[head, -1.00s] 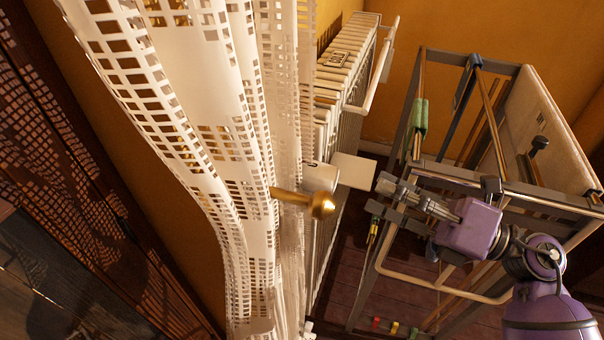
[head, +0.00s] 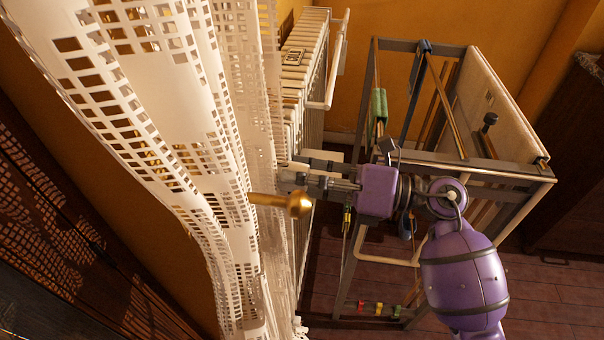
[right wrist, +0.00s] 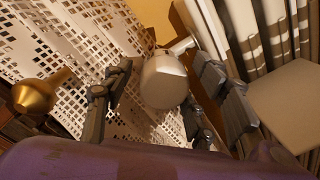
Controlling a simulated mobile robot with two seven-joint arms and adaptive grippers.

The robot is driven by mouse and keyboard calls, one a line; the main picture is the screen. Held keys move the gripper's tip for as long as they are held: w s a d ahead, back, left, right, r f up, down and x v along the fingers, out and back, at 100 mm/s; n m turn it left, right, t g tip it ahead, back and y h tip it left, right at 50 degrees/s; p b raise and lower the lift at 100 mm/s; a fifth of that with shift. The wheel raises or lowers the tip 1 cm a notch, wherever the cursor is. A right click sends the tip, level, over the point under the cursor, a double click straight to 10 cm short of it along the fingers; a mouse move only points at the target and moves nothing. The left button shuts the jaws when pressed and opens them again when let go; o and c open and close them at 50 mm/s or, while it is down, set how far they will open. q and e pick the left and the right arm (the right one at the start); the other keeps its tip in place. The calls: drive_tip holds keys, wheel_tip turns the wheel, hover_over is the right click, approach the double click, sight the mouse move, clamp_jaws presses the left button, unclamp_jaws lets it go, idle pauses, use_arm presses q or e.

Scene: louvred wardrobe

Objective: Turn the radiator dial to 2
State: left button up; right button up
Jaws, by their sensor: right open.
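The radiator dial (right wrist: 165,80) is a pale rounded knob, in the middle of the right wrist view. Its number marks are too small to read. My right gripper (head: 298,175) is open, with its fingers pointing left at the radiator's near end in the head view. In the right wrist view its fingers (right wrist: 160,103) stand on either side of the dial, with a gap on the left and little room on the right. The white ribbed radiator (head: 305,60) runs along the wall behind the curtain. In the head view my gripper mostly hides the dial. My left gripper is not in view.
A white lace curtain (head: 190,110) hangs close to the left of the gripper. A grey-framed drying rack or cart (head: 480,165) stands at the right.

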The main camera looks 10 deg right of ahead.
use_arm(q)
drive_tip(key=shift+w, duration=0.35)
use_arm(e)
drive_tip(key=c, duration=1.1)
